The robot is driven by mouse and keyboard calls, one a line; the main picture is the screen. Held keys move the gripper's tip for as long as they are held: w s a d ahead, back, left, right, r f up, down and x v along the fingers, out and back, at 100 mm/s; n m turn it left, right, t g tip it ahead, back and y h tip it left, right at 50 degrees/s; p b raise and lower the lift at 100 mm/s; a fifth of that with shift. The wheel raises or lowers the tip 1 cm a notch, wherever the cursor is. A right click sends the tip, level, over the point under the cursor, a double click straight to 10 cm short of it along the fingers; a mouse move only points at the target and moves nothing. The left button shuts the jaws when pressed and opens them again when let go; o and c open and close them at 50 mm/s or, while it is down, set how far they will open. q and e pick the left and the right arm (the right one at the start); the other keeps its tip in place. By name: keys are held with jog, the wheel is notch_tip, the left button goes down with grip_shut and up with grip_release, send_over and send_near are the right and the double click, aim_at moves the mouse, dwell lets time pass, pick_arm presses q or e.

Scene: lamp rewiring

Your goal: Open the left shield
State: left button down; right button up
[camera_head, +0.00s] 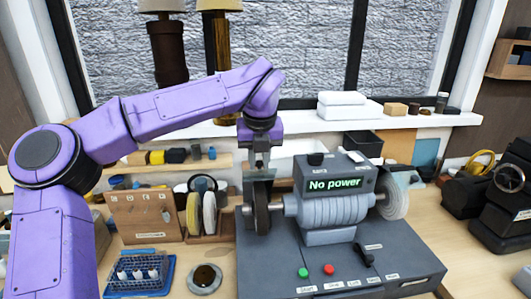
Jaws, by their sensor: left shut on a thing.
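The bench grinder (330,207) stands on its dark grey base in the middle of the bench, with "No power" in green on its display. A dark grinding wheel (261,215) is on its left end and a pale wheel (395,203) on its right end. My left gripper (259,172) reaches down from above, just over the left wheel. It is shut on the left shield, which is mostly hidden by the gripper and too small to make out. The right shield (399,168) shows as a clear plate by the right wheel. My right gripper is not in view.
A pegboard stand (140,217) and spare wheels (200,212) stand left of the grinder. A blue rack (140,275) and a round dish (204,278) lie in front. Dark machines (500,190) stand at the right. A white windowsill shelf runs behind.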

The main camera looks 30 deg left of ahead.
aim_at(261, 169)
pick_arm(q)
jog(key=shift+w+a, duration=0.1)
dwell(0.4)
jog(key=c, duration=1)
grip_release()
jog(key=shift+w, duration=0.1)
jog(key=b+v, duration=0.1)
jog(key=v, duration=0.9)
jog(key=shift+r, duration=0.25)
